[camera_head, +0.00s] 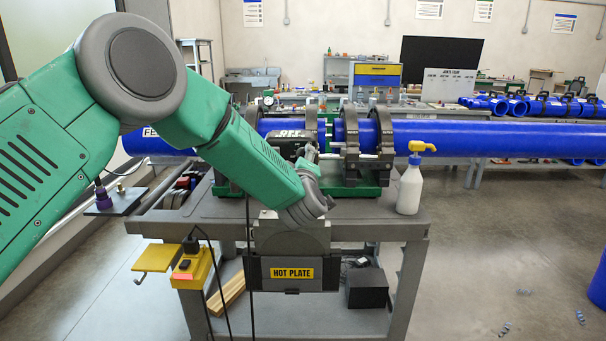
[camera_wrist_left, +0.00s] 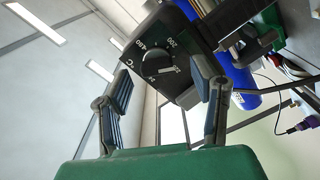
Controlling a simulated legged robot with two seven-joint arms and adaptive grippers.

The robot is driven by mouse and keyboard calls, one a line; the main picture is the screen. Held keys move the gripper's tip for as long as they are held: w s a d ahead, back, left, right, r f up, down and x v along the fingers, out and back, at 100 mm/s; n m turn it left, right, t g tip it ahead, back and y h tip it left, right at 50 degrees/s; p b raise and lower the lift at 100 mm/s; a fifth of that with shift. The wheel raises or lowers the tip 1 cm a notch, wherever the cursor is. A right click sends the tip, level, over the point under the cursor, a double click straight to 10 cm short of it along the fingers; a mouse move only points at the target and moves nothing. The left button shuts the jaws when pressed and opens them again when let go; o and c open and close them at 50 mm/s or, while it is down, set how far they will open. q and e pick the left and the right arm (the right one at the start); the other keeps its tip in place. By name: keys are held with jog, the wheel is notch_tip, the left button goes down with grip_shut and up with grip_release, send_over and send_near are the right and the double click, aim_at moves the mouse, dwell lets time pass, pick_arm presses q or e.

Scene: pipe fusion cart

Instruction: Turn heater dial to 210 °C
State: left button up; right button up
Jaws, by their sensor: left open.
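The heater dial (camera_wrist_left: 158,64) is a round dark knob with white scale marks on the face of a black box (camera_wrist_left: 185,45). The numeral 200 and a letter C are readable beside it; the exact setting is too small to read. My left gripper (camera_wrist_left: 165,80) is open, with its two fingers apart on either side of the dial in the wrist view. I cannot tell whether either finger touches it. In the head view my left gripper (camera_head: 309,152) is at the black box (camera_head: 286,141) between the pipe clamps; the dial is hidden there.
Blue pipe (camera_head: 490,138) runs through the dark clamps (camera_head: 383,140) above the cart top (camera_head: 370,220). A white spray bottle (camera_head: 410,190) stands at the cart's right. A hot plate holder (camera_head: 291,272) hangs in front. Cables hang below my left arm.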

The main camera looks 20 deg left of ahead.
pick_arm(q)
jog(key=v, duration=0.9)
jog(key=shift+s+d, duration=0.1)
jog(key=s+a+f+m+g+h+b, duration=0.1)
jog(key=s+f+m+g, duration=0.15)
jog(key=s+f, duration=0.45)
jog(key=s+f+m+g+h, duration=0.2)
jog(key=s+f+m, duration=0.15)
jog(key=f, duration=0.75)
jog(key=s+a+f+m+g+h+b, duration=0.1)
jog(key=s+f+m+g, duration=0.2)
jog(key=f, duration=0.7)
jog(key=s+a+f+m+g, duration=0.2)
jog(key=s+f+g, duration=0.1)
jog(key=s, duration=0.7)
jog(key=s+a+f+m+g+b, duration=0.1)
jog(key=s+a+f+m+g, duration=0.1)
jog(key=s+f, duration=0.4)
jog(key=s+a+f+m+g+h+b, duration=0.1)
jog(key=s+a+f+m+g, duration=0.1)
jog(key=s, duration=1.4)
notch_tip(320, 180, down, 2)
jog(key=shift+s+a+f+m+g, duration=0.35)
jog(key=shift+a+g, duration=0.3)
jog(key=shift+g, duration=0.5)
